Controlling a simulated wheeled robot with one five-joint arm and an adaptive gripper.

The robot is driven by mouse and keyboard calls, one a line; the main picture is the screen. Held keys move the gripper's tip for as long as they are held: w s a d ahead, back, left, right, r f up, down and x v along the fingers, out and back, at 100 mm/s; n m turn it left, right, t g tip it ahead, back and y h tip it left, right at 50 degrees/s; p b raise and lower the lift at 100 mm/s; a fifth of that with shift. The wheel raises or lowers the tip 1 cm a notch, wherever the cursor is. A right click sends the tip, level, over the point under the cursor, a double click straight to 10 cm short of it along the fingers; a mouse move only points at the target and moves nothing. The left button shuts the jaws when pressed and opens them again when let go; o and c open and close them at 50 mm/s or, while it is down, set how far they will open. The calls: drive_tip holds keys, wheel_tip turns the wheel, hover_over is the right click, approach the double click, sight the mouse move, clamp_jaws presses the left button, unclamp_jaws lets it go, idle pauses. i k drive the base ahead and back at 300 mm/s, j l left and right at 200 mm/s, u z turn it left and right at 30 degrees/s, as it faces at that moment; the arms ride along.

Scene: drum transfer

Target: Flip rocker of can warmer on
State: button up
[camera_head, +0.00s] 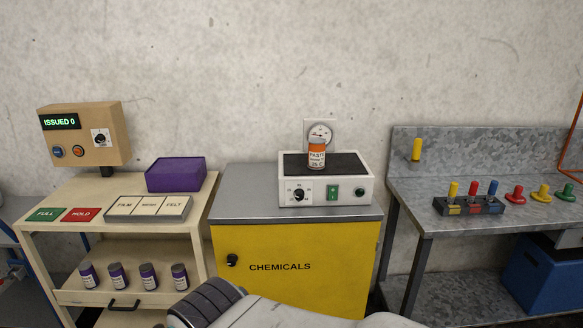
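The can warmer (326,198) is a white box with a black top plate, standing on the grey top of the yellow chemicals cabinet. An orange and white labelled can (316,154) stands upright on the black plate. A white part of my arm crosses the bottom edge, below the cabinet top. My gripper's fingertips do not show.
A round gauge (319,134) is behind the can. At left, a beige cart (75,190) carries a purple box (175,175) and several small jars. At right, a metal bench (480,226) holds coloured handles. The air before the warmer is clear.

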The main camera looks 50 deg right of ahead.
sight(333, 191)
drive_tip(key=z, duration=1.85)
